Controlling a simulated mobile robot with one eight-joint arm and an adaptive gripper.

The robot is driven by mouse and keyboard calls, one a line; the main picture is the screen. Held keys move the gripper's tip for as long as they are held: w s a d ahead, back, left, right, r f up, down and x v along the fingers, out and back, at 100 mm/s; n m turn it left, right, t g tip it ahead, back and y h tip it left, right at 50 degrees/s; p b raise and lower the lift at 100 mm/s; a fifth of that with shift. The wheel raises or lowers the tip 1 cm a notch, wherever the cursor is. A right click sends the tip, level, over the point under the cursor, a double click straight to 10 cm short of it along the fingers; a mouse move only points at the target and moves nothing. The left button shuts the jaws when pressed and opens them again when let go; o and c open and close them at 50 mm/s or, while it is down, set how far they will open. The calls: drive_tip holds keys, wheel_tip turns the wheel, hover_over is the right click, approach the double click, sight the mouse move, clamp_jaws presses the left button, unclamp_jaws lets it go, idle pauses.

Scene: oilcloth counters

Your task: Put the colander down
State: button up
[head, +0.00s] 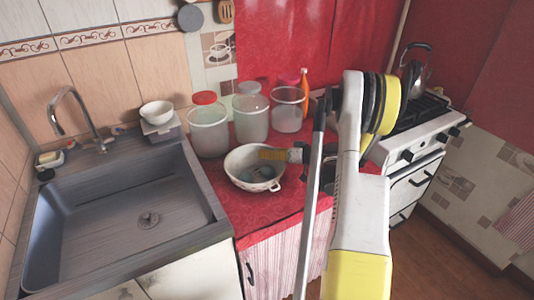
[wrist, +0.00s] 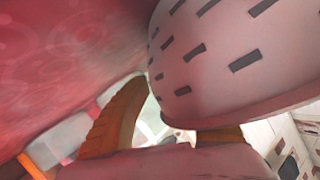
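The colander (head: 240,176) is a white bowl with dark slots, at the front of the red counter, right of the sink. Some bluish-grey round shapes show inside it. My gripper (head: 275,154) reaches in over its right rim, with a yellow finger against the wall. In the wrist view the slotted colander wall (wrist: 215,60) fills the upper right. One orange finger (wrist: 118,112) shows beside it, and the other is mostly hidden behind it. The gripper appears shut on the wall. I cannot tell whether the colander's base touches the counter.
The red oilcloth counter (head: 275,228) has a little bare room in front of the colander. Several lidded or open jars (head: 208,130) stand behind it. The grey sink (head: 110,215) is left, with a white bowl (head: 156,112) at its back corner. A stove (head: 420,135) is right.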

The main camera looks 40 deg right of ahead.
drive_tip(key=shift+s+d+r, duration=0.1)
drive_tip(key=shift+s+r, duration=0.1)
drive_tip(key=shift+r, duration=0.05)
drive_tip(key=p+v, duration=0.4)
drive_tip(key=v, duration=0.7)
drive_tip(key=shift+s+r, duration=0.1)
drive_tip(key=shift+s, duration=0.2)
drive_tip(key=w+a+r+g, duration=0.3)
drive_tip(key=a+r, duration=0.2)
drive_tip(key=a, duration=0.5)
drive_tip(key=w+a+r+g, duration=0.25)
drive_tip(key=a+r, duration=0.35)
drive_tip(key=a, duration=0.5)
drive_tip(key=s+a+r+h, duration=0.2)
drive_tip(key=s+a, duration=0.6)
drive_tip(key=a, duration=0.1)
drive_tip(key=s+a+r+n+g+h, duration=0.1)
drive_tip(key=s+a+r+h, duration=0.1)
drive_tip(key=s+a, duration=0.7)
drive_tip(key=shift+a+r+h, duration=0.25)
drive_tip(key=shift+r+h, duration=0.15)
drive_tip(key=shift+w, duration=0.1)
